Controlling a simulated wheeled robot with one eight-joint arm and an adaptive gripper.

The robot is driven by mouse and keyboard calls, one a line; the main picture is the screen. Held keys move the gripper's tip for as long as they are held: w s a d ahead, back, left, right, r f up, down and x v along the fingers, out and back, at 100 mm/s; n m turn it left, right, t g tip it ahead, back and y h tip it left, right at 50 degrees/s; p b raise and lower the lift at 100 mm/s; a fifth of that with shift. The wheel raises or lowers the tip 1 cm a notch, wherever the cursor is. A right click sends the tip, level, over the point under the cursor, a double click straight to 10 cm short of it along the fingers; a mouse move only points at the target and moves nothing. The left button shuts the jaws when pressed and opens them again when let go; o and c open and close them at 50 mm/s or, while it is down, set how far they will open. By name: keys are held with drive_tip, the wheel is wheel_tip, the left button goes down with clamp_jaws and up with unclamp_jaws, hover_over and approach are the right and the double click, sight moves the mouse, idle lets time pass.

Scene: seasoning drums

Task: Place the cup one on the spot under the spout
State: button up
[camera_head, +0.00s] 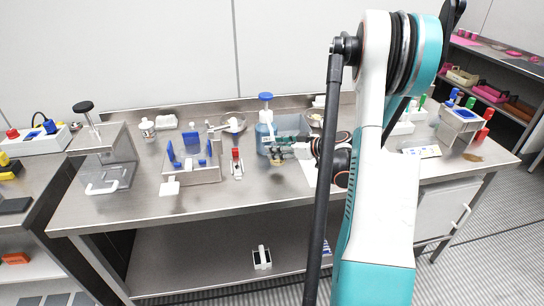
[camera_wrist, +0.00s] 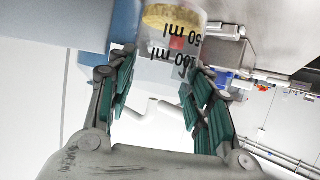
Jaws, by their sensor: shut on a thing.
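My gripper (camera_wrist: 160,75) is shut on a clear measuring cup (camera_wrist: 172,32). The cup has black 50 ml and 100 ml marks and yellow grainy stuff inside, and it sits between the green-padded fingertips. In the head view my gripper (camera_head: 280,150) is over the middle of the steel table, close to a blue-topped container (camera_head: 265,125); the cup is too small there to make out clearly. A large blue surface (camera_wrist: 110,20) is close beside the cup in the wrist view. I cannot tell for sure where the spout or the spot under it is.
A stand with a black knob (camera_head: 100,150) is at the left. The table's front left is clear.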

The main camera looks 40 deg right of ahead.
drive_tip(key=w, duration=0.2)
drive_tip(key=shift+w+a, duration=0.3)
drive_tip(key=shift+w, duration=0.05)
drive_tip(key=shift+f+b, duration=1)
drive_tip(key=shift+f, duration=0.75)
drive_tip(key=shift+f, duration=0.15)
drive_tip(key=o, duration=1)
drive_tip(key=shift+o, duration=0.2)
drive_tip(key=shift+s+d+r, duration=0.1)
drive_tip(key=shift+s+r, duration=0.2)
drive_tip(key=shift+r, duration=0.05)
drive_tip(key=p+v, duration=0.3)
drive_tip(key=v, duration=0.8)
